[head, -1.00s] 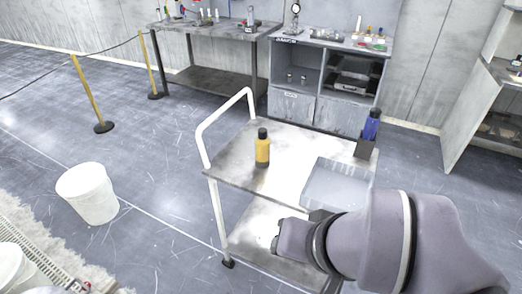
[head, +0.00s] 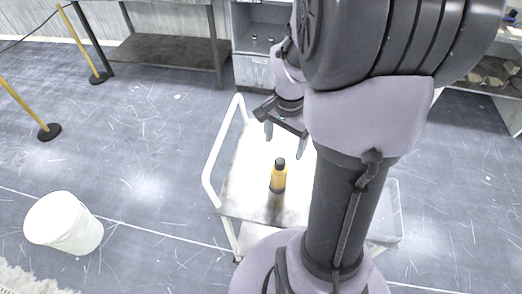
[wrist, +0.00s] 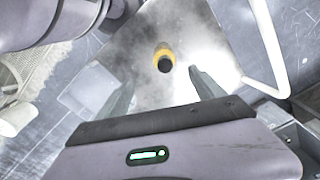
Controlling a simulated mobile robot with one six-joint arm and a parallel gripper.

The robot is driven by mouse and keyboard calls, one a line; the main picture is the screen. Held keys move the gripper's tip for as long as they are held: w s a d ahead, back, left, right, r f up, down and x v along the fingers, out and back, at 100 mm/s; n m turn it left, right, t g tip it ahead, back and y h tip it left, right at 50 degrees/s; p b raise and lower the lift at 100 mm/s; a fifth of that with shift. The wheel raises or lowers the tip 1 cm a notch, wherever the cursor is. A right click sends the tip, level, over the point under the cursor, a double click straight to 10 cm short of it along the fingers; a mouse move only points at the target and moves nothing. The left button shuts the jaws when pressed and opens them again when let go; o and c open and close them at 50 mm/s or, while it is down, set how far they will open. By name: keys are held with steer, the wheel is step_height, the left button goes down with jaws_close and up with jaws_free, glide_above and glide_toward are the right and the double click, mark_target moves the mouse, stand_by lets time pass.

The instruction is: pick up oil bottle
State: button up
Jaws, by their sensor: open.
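The oil bottle (head: 278,177) is yellow with a black cap and stands upright on the cart's top shelf (head: 238,196). In the wrist view the bottle (wrist: 164,59) is seen from above, beyond the fingertips and roughly between their lines. My gripper (head: 284,136) is open and empty, above the far part of the cart in the head view. Its two fingers show apart in the wrist view (wrist: 158,78). Nothing touches the bottle. My arm hides the right part of the cart in the head view.
The cart's white handle rail (head: 212,160) rises at its left side. A white bucket (head: 64,224) stands on the floor to the left. A cabinet (head: 262,70) and a workbench (head: 165,50) stand behind.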

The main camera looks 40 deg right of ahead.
mark_target(281, 163)
step_height(281, 163, down, 11)
steer(key=b, duration=0.3)
steer(key=shift+w+b, duration=0.15)
steer(key=shift+b, duration=0.15)
steer(key=f, duration=0.1)
steer(key=f+b, duration=0.1)
steer(key=f, duration=0.1)
steer(key=w+f+b, duration=0.1)
steer(key=f, duration=0.1)
steer(key=shift+d+f, duration=0.15)
steer(key=shift+f, duration=0.05)
steer(key=shift+s+r, duration=0.1)
steer(key=shift+r, duration=0.05)
steer(key=shift+c, duration=0.9)
jaws_close()
steer(key=shift+r, duration=0.15)
